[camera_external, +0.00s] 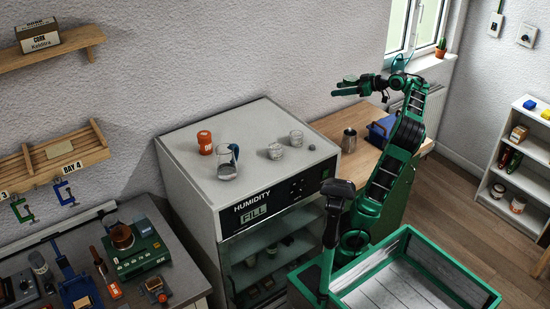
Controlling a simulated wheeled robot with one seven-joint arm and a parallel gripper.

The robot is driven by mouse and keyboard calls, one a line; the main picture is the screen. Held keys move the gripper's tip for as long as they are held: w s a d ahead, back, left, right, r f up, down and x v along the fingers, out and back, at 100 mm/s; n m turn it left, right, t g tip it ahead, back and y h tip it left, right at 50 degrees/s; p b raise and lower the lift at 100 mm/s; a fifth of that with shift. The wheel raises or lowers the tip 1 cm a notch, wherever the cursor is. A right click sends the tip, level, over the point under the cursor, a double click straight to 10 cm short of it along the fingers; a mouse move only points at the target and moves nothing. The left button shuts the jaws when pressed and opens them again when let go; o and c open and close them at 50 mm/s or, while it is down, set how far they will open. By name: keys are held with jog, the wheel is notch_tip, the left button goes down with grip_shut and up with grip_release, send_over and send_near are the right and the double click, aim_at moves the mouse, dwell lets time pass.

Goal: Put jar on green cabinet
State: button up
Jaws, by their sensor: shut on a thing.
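My gripper (346,87) is at the raised end of my green arm, in the air in front of the back wall and left of the window. Its fingers point left. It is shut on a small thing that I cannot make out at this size.
A green-rimmed crate (440,262) is in front.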

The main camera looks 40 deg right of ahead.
send_over(342, 174)
jog(key=shift+s+a+r, duration=0.1)
jog(key=shift+s+r, duration=0.1)
jog(key=shift+r, duration=0.2)
notch_tip(342, 174, down, 43)
jog(key=shift+w, duration=0.1)
dwell(1.1)
jog(key=o, duration=1.2)
jog(key=shift+c, duration=0.2)
jog(key=v, duration=1.2)
jog(key=shift+w, duration=0.1)
